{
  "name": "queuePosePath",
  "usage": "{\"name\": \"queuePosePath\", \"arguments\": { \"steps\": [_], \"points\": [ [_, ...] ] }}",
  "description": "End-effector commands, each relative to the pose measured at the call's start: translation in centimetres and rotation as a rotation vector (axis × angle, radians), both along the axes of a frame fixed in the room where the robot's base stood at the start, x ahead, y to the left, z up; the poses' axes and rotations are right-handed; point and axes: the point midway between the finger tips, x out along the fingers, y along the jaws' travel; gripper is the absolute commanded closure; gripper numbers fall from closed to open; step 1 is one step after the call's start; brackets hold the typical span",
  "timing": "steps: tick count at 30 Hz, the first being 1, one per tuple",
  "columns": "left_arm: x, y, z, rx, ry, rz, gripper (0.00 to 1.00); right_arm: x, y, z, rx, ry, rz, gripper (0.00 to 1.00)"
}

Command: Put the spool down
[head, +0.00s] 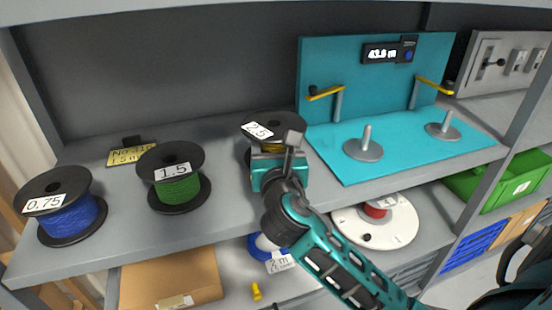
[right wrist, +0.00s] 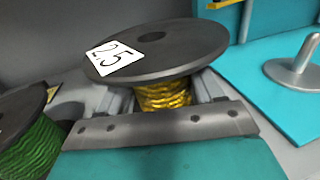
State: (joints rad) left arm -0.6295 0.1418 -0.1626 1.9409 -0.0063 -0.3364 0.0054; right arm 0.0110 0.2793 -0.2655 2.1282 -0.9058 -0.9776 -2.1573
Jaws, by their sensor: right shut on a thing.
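The spool marked 2.5 (head: 284,122), with black flanges and yellow wire, is above the shelf top, left of the turquoise winding stand. It also shows large in the right wrist view (right wrist: 180,50), its upper flange over my fingers. My right gripper (head: 277,160) is shut on the spool, one finger on each side of the yellow wire. The gripper hides the spool's lower part, so I cannot tell whether it touches the shelf. My left gripper is not in view.
Left on the grey shelf (head: 115,240) stand a blue spool marked 0.75 (head: 72,218) and a green spool marked 1.5 (head: 178,190). A yellow note (head: 126,156) lies behind them. The turquoise stand (head: 345,110) has two upright pegs on discs. Shelf between green spool and gripper is clear.

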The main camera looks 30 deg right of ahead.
Motion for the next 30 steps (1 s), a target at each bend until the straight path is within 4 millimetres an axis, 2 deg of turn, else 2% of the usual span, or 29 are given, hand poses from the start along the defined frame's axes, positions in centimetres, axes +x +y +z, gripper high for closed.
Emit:
{"name": "queuePosePath", "arguments": {
  "steps": [1,4,14,28,29,30],
  "points": [
    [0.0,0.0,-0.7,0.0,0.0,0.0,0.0,0.0,0.0,-1.2,-0.001,0.0,-0.001,0.95],
    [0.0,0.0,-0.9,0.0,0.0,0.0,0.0,0.0,0.0,-2.1,-0.001,-0.002,-0.001,0.95],
    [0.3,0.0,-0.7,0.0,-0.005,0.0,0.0,0.0,0.0,-2.2,-0.001,-0.004,0.0,0.95],
    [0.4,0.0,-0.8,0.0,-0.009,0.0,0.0,0.0,0.0,-3.4,-0.001,-0.004,0.001,0.95],
    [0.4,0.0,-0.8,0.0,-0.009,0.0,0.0,0.0,0.0,-3.5,0.0,-0.001,0.001,0.33],
    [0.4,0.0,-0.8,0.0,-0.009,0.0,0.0,0.0,0.0,-3.5,0.0,-0.001,0.001,0.29]
  ]
}}
